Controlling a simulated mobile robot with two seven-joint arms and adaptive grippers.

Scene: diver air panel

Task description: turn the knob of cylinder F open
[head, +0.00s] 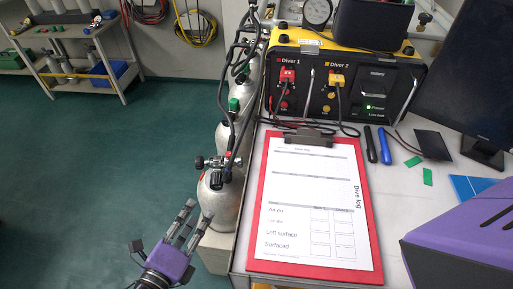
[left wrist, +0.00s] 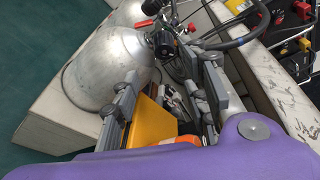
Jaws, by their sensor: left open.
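Several silver cylinders stand in a row along the left side of the table. The nearest cylinder (head: 222,205) has a valve with a black knob and a red part on top; it also shows in the left wrist view (left wrist: 108,72). No letter is readable, so I cannot tell which is cylinder F. My left gripper (head: 190,222) is open and empty, just left of the nearest cylinder and below its valve. In the left wrist view, a black knob (left wrist: 163,45) shows beyond the spread fingers (left wrist: 168,92), apart from them.
A clipboard with a dive log (head: 310,210) lies on the table beside the cylinders. A yellow-and-black diver panel (head: 345,85) stands behind it. Black hoses (head: 232,110) run above the cylinders. Green floor (head: 90,180) is clear to the left.

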